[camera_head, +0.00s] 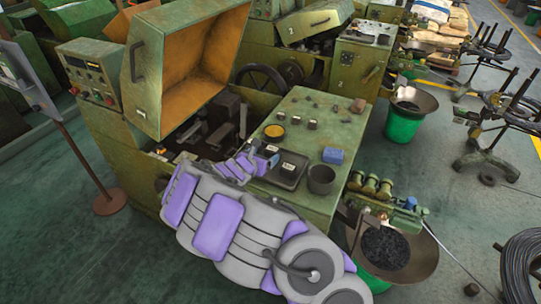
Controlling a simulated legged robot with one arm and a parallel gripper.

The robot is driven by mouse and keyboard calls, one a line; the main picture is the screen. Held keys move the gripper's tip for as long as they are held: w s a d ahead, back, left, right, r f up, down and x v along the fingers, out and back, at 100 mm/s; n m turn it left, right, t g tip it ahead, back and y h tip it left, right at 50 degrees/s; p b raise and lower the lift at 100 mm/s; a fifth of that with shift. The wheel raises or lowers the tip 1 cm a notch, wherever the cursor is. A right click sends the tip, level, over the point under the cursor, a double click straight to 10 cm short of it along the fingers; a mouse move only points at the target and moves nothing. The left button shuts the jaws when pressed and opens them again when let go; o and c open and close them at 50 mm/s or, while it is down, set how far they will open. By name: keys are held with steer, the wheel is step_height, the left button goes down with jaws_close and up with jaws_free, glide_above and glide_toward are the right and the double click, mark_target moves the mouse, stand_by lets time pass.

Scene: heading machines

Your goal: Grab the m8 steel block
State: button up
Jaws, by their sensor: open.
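Several small dark blocks with pale labels lie on the green machine top (340,120). One labelled block (289,168) sits in a dark tray (296,181) near the front edge. Two smaller blocks, a right one (312,124) and a left one (295,119), stand farther back. The labels are too small to read, so I cannot tell which is the m8 steel block. My gripper (266,158) is at the tray's left side, left of the labelled block. It is open, and its fingertips are small and partly hard to make out.
A yellow-topped round tin (274,132), a blue box (333,156) and a dark cup (321,179) stand around the tray. The raised machine cover (190,62) rises behind left. An open machine bay lies left of the top. Small dark pieces lie farther back.

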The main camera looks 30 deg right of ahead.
mark_target(270, 153)
steer(key=shift+w+d+f, duration=0.25)
steer(key=shift+w+d, duration=0.15)
steer(key=shift+d, duration=0.2)
steer(key=shift+d+f, duration=0.1)
steer(key=shift+d, duration=0.4)
steer(key=shift+s+d, duration=0.2)
steer(key=shift+d, duration=0.45)
steer(key=shift+w+f, duration=0.2)
steer(key=shift+w, duration=0.15)
steer(key=c, duration=0.4)
steer(key=shift+a+r, duration=0.2)
steer(key=shift+a, duration=0.4)
steer(key=c, duration=0.8)
steer(key=shift+d, duration=0.4)
jaws_close()
